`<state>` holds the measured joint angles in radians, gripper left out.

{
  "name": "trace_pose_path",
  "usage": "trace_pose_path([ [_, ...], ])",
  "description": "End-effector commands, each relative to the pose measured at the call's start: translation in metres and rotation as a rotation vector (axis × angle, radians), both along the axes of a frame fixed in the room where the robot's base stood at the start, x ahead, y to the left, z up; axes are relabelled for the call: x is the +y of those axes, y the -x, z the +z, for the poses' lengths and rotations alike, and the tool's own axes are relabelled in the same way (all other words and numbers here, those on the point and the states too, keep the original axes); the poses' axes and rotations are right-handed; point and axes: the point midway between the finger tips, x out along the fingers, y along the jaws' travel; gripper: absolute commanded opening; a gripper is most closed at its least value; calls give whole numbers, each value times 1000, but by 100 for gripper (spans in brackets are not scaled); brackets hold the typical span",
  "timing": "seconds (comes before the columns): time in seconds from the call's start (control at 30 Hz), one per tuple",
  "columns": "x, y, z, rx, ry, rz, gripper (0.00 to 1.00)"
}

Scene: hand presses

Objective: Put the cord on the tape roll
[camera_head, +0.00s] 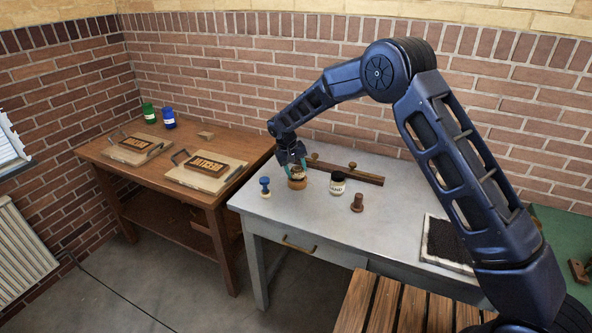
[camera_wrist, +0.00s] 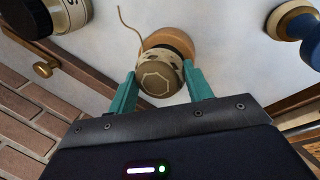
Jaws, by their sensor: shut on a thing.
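The cord (camera_head: 297,172) is a pale ball or spool with a loose strand. My gripper (camera_head: 292,162) is shut on it, with teal fingers on either side, and points down. In the wrist view the cord (camera_wrist: 159,78) sits between the fingertips (camera_wrist: 158,85), its tail curling off to the upper left. The tape roll (camera_head: 297,184) is orange-brown and lies on the grey table directly under the cord. In the wrist view the tape roll (camera_wrist: 172,40) shows behind the cord, which hides part of it. I cannot tell whether the two touch.
On the grey table (camera_head: 315,226) a blue-handled stamp (camera_head: 265,187) stands left of the tape roll. A labelled jar (camera_head: 338,183) and a brown stamp (camera_head: 357,203) stand to its right. A wooden rail (camera_head: 350,174) lies behind. The table's front middle is clear.

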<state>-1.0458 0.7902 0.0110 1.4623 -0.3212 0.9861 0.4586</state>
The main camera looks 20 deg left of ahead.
Motion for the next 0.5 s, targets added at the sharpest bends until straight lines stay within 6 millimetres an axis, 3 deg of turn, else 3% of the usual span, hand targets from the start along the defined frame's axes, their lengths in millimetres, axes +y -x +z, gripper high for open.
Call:
trace_pose_path([
  [0.5, 0, 0, -10, 0, 0, 0, 28],
])
